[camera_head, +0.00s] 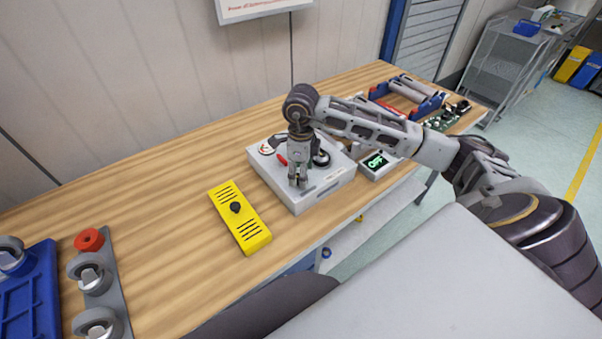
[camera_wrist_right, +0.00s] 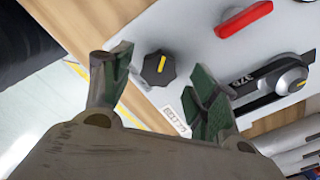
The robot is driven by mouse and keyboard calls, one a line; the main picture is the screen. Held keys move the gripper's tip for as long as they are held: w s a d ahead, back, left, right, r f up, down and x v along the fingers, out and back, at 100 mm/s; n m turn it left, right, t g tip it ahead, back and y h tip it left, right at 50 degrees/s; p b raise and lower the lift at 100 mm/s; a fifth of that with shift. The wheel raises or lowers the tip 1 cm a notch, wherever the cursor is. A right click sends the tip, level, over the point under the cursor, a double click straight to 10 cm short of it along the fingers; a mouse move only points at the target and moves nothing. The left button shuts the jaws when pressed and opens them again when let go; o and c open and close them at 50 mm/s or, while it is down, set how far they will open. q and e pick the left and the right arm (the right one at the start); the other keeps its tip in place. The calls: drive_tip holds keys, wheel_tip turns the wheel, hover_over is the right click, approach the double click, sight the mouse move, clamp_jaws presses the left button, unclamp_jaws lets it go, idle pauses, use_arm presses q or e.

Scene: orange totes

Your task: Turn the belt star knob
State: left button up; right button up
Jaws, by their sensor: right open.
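The belt star knob (camera_wrist_right: 158,68) is black and lobed with a yellow mark. It sits on the light grey control box (camera_wrist_right: 205,45), beside a small label (camera_wrist_right: 176,121). In the wrist view it shows between and just beyond the two spread fingers of my right gripper (camera_wrist_right: 157,85). The gripper is open and empty; I cannot tell the exact gap to the knob. In the head view my right gripper (camera_head: 298,183) points down over the front of the control box (camera_head: 312,202) and hides the knob. My left gripper is not in view.
A yellow box (camera_head: 251,233) with a black knob lies left of the control box. A small display box (camera_head: 380,163) stands right. Bare wood (camera_head: 150,180) lies left.

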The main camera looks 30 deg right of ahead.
drive_tip(key=shift+f, duration=0.5)
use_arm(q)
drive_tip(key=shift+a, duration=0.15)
use_arm(e)
drive_tip(key=shift+f, duration=0.1)
